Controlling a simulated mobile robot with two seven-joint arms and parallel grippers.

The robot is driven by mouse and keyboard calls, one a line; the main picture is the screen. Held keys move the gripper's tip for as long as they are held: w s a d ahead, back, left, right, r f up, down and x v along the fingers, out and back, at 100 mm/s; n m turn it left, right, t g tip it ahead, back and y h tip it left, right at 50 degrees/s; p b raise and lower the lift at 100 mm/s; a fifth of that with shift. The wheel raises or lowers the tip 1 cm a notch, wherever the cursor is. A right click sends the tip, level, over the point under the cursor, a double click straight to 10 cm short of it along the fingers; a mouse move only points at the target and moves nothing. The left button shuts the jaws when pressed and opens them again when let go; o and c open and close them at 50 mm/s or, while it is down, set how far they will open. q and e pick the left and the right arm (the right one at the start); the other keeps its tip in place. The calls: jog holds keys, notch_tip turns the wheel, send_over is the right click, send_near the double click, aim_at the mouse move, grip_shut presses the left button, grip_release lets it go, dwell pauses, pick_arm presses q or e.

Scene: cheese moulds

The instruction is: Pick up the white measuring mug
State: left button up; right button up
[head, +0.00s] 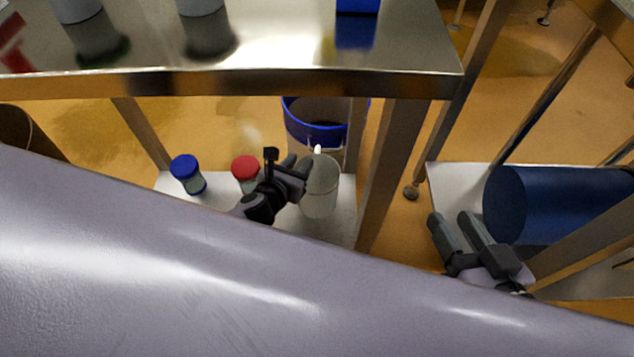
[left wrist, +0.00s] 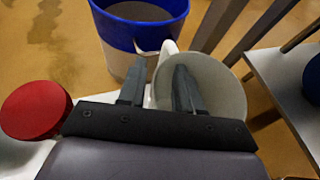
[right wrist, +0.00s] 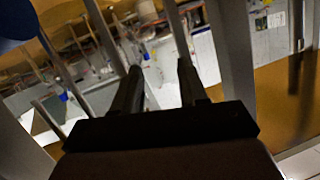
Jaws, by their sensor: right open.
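The white measuring mug (head: 321,197) stands upright on the lower shelf under the steel table. It also shows in the left wrist view (left wrist: 226,92), with its open top facing up and its white handle side toward the fingers. My left gripper (head: 291,166) is at the mug's left side. In the left wrist view its fingers (left wrist: 159,88) are apart, one over the mug's opening and one outside, with the handle side between them. Contact cannot be told. My right gripper (head: 456,231) is open and empty, away to the right near a blue drum.
A blue-lidded jar (head: 187,174) and a red-lidded jar (head: 245,170) stand left of the mug. A blue-rimmed bin (head: 304,127) is behind it. The table edge (head: 230,83) is above, a table leg (head: 392,175) to the right. The blue drum (head: 550,203) lies further right.

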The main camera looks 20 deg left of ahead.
pick_arm(q)
grip_shut()
